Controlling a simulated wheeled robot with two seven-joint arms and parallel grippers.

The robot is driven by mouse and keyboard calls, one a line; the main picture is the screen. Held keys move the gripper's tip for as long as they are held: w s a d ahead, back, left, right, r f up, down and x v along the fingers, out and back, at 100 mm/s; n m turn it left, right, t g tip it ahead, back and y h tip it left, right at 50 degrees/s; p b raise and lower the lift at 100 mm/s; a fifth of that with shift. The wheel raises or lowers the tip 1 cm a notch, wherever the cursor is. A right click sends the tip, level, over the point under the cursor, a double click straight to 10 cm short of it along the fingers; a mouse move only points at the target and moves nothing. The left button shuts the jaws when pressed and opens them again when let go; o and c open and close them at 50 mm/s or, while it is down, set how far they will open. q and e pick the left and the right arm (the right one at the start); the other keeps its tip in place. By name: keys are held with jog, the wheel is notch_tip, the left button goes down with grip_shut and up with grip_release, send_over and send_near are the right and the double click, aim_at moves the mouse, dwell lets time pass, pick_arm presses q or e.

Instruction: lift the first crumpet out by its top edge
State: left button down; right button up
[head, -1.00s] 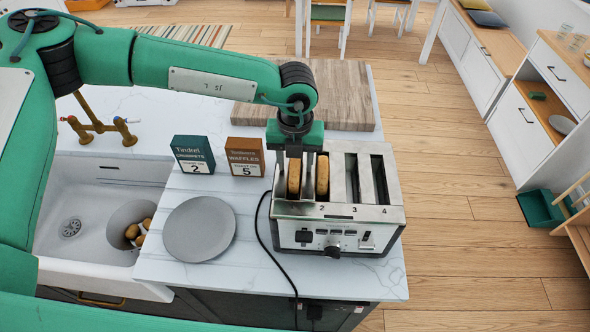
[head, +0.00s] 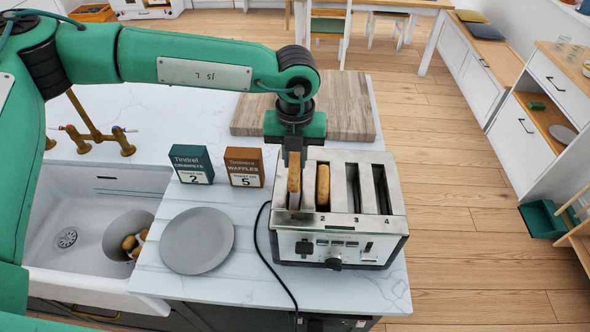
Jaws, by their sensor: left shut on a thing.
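The steel toaster (head: 330,220) stands on the counter with numbered slots in its top. The first crumpet (head: 293,184) is at slot 1, upright, with its upper part above the slot. A second crumpet (head: 323,186) stands in slot 2, and slots 3 and 4 look empty. My left gripper (head: 294,158) points down over slot 1 and is shut on the first crumpet's top edge. The crumpet's lower end is close to the slot, and I cannot tell whether it is fully clear. My right gripper does not show.
A grey plate (head: 197,241) lies left of the toaster. A green crumpet box (head: 191,164) and a brown waffle box (head: 244,167) stand behind it. A wooden board (head: 340,105) lies behind the toaster. A black cord (head: 262,240) runs along its left. The sink (head: 90,220) holds a grey bowl.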

pick_arm(q)
notch_tip(320, 180, up, 26)
jog(key=shift+f+b, duration=0.25)
jog(key=shift+b, duration=0.2)
dwell(0.5)
